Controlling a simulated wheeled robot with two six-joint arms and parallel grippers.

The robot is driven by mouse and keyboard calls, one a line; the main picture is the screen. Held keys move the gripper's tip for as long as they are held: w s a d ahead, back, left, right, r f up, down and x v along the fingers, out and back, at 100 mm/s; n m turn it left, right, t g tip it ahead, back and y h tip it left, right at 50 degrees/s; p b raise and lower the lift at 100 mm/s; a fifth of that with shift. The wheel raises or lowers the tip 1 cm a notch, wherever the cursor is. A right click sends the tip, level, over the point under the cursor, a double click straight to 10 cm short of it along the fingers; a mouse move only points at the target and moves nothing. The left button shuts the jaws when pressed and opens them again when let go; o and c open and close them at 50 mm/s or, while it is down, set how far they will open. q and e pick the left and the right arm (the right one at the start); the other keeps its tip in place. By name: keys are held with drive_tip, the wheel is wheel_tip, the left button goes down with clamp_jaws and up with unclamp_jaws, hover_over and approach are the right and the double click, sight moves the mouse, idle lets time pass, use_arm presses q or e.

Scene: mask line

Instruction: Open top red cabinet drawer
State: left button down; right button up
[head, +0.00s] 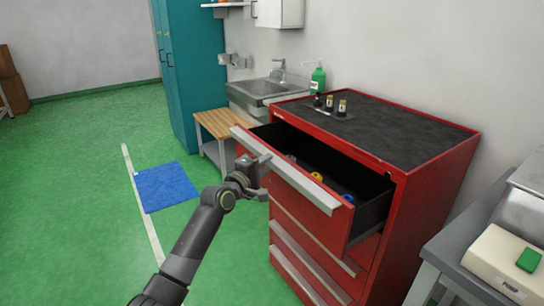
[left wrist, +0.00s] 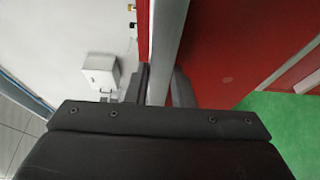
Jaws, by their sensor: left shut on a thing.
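The red cabinet (head: 420,205) has a dark top and several drawers with long silver handles. Its top drawer (head: 320,215) is pulled well out and its dark inside shows. A few small things lie in it, among them a yellow one (head: 317,177) and a blue one (head: 348,198). My left gripper (head: 258,165) is shut on the silver handle (head: 305,187) of the top drawer, left of the handle's middle. In the left wrist view the handle (left wrist: 167,45) runs between the two fingers. My right gripper is in neither view.
Small dark bottles (head: 330,103) stand on the cabinet top. A sink (head: 268,88), a wooden bench (head: 215,122) and a teal locker (head: 190,70) are behind. A grey table (head: 450,250) with a beige device (head: 500,262) is at right. The green floor at left is clear around a blue mat (head: 165,187).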

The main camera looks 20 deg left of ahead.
use_arm(q)
drive_tip(key=s+a+p, duration=0.4)
drive_tip(key=s+a, duration=0.6)
drive_tip(key=s, duration=0.3)
drive_tip(key=shift+f, duration=0.35)
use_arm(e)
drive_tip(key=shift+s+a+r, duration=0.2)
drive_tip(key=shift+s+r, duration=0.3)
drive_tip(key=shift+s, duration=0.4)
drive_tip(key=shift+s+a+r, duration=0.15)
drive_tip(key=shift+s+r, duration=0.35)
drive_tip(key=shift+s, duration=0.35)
use_arm(q)
drive_tip(key=c, duration=1.3)
unclamp_jaws()
drive_tip(key=shift+w, duration=0.1)
drive_tip(key=shift+r, duration=0.1)
drive_tip(key=shift+p+v, duration=0.7)
drive_tip(key=shift+v, duration=8)
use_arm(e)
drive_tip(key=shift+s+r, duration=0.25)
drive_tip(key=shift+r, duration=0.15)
